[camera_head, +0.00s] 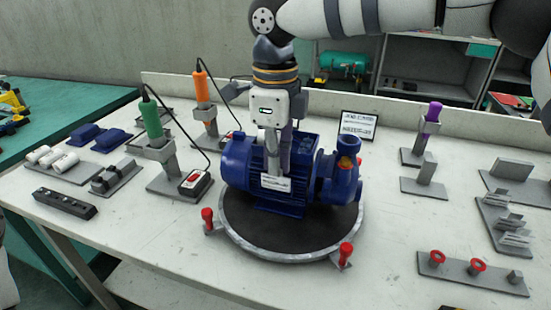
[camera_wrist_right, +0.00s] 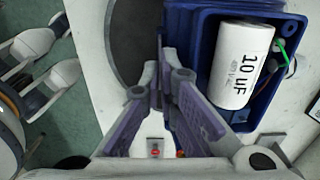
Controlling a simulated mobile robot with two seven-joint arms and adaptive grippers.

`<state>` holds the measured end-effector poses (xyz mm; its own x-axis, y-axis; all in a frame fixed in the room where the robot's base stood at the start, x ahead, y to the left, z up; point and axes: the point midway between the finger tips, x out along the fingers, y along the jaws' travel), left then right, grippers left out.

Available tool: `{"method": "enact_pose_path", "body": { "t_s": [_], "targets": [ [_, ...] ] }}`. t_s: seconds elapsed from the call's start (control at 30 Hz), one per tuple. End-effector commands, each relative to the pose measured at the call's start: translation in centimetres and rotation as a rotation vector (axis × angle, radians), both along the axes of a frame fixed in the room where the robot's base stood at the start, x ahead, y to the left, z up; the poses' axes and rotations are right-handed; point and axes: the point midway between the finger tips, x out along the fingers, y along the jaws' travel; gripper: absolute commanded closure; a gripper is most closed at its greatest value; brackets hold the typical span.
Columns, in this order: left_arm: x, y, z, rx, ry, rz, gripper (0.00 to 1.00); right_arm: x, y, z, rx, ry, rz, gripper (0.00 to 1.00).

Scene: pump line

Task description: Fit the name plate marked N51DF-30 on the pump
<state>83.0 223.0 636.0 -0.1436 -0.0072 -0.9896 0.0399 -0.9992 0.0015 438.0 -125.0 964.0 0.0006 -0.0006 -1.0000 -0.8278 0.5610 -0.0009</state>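The blue pump (camera_head: 262,165) stands on a round dark turntable (camera_head: 300,235) in the middle of the table. My right gripper (camera_head: 277,172) reaches down from above in front of the motor's near side. A small white name plate (camera_head: 275,183) is at its fingertips, against or close to the motor; its marking is too small to read. The fingers look shut on its upper edge. My left gripper is not in view.
A rack of several plates (camera_head: 503,232) stands at the right, behind a bar with red rings (camera_head: 470,275). Green (camera_head: 151,118) and orange (camera_head: 202,88) tools stand at the left. Red clamps (camera_head: 345,252) sit on the turntable's rim.

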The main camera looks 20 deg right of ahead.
Motion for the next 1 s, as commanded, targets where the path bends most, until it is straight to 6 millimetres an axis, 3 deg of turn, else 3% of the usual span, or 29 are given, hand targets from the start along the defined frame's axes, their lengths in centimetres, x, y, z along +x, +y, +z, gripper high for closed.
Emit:
{"method": "enact_pose_path", "body": {
  "t_s": [0.1,0.2,0.23,0.73,1.0],
  "targets": [
    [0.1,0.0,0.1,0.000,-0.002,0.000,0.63,0.0,0.0,-0.1,0.000,0.000,0.000,1.00],
    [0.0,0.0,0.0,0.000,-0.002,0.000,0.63,0.0,0.0,-0.1,0.000,0.000,0.000,0.75],
    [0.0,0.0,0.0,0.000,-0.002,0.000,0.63,0.0,0.0,-0.1,-0.001,-0.001,0.000,0.72],
    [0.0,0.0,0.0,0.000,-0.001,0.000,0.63,0.2,-0.2,-0.1,-0.002,-0.005,-0.003,0.72],
    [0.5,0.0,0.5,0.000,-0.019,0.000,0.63,0.2,-0.1,2.5,-0.001,-0.011,-0.003,0.72]
  ]
}}
